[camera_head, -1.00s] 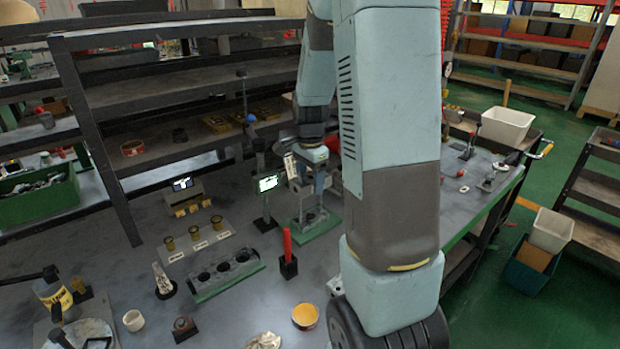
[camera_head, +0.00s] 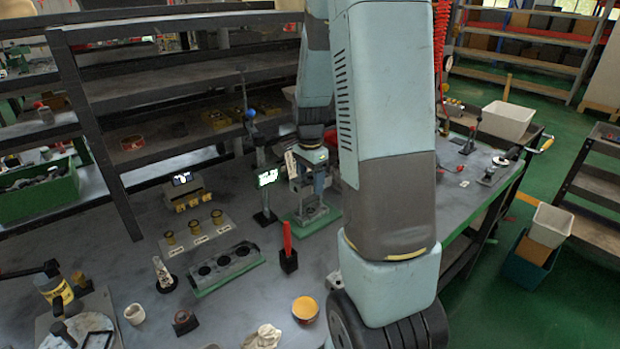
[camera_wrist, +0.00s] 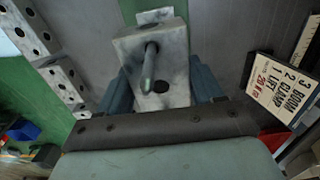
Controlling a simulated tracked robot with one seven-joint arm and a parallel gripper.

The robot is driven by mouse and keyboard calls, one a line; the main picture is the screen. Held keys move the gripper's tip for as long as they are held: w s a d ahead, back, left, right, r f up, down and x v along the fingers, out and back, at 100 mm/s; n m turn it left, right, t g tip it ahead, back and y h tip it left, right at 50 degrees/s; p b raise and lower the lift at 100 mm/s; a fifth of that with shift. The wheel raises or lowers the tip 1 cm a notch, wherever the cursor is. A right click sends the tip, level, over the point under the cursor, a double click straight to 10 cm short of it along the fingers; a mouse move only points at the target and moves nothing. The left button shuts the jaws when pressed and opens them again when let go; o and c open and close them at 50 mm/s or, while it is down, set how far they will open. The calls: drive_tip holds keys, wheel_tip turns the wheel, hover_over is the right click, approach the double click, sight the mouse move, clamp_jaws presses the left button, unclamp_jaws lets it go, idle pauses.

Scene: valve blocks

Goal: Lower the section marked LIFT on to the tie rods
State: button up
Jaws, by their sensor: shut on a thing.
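My gripper (camera_wrist: 160,90) has its blue fingers on both sides of a pale grey metal block (camera_wrist: 178,50) and is shut on it. The block has dark holes, and a grey rod (camera_wrist: 148,68) stands out in front of it. I cannot tell whether the rod is a tie rod or passes through the block. No LIFT mark is readable on the block. In the head view the gripper (camera_head: 312,182) is small, above a green base plate (camera_head: 318,222). Its contact with what lies below is hidden.
In the head view, a lit display (camera_head: 268,178), a red-handled tool (camera_head: 287,245) and a three-hole green-based holder (camera_head: 225,268) stand near the arm.

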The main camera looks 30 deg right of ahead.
sight(310, 177)
drive_tip(key=shift+f, duration=0.15)
drive_tip(key=o, duration=1.5)
wheel_tip(310, 177, up, 14)
drive_tip(key=shift+f, duration=0.2)
drive_tip(key=s+a+r+n+t, duration=0.2)
drive_tip(key=s+a+r+n, duration=0.1)
drive_tip(key=s, duration=0.4)
drive_tip(key=s+a+r+n+t, duration=0.1)
drive_tip(key=s+a+r+n, duration=0.2)
drive_tip(key=s+a+n, duration=0.2)
drive_tip(key=s+a+r+n+t, duration=0.2)
drive_tip(key=s+a+r+n, duration=0.1)
drive_tip(key=s+n, duration=0.4)
drive_tip(key=s, duration=0.2)
drive_tip(key=shift+s+a+n+t, duration=0.3)
drive_tip(key=shift+a+n, duration=0.1)
